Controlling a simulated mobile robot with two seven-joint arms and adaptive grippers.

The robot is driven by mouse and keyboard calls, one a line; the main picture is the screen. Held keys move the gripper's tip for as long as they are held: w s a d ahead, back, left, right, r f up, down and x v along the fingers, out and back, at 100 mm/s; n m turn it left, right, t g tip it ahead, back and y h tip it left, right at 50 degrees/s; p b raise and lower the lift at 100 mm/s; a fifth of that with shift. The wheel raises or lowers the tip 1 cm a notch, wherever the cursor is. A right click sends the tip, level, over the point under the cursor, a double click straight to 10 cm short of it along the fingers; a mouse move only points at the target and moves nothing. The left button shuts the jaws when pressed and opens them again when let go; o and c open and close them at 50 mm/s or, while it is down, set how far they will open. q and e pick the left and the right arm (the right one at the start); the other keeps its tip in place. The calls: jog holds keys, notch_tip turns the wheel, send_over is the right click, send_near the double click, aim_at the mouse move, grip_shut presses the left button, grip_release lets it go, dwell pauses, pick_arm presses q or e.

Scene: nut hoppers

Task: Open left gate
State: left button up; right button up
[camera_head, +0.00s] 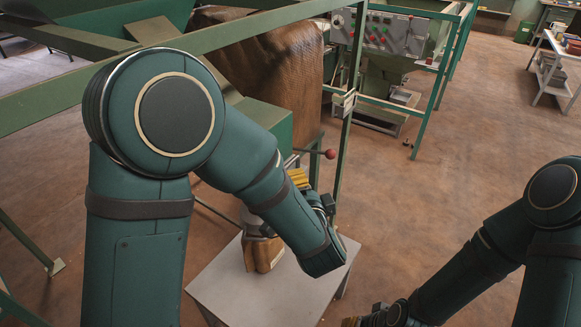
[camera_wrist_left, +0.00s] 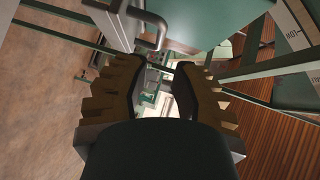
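A lever with a red ball knob (camera_head: 330,154) sticks out beside the green hopper outlet (camera_head: 270,122) in the head view; I cannot tell for sure that it is the left gate's handle. My left gripper (camera_head: 298,179) is just below that lever, partly hidden by my own arm. In the left wrist view its two ribbed fingers (camera_wrist_left: 160,68) stand apart with nothing between them. A grey bent bar (camera_wrist_left: 152,28) shows just beyond the fingertips, under a green surface (camera_wrist_left: 215,20). My right gripper (camera_head: 352,321) is at the bottom edge, mostly cut off.
A pale low table (camera_head: 290,295) with a brown sack-like container (camera_head: 263,255) stands below the outlet. Green frame bars (camera_head: 345,130) run close to my left arm. A control panel (camera_head: 385,32) with coloured buttons is behind. Open floor (camera_head: 460,150) lies to the right.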

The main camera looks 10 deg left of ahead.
pick_arm(q)
jog(key=b+x, duration=0.1)
jog(key=x, duration=0.8)
jog(key=shift+o, duration=0.3)
grip_shut()
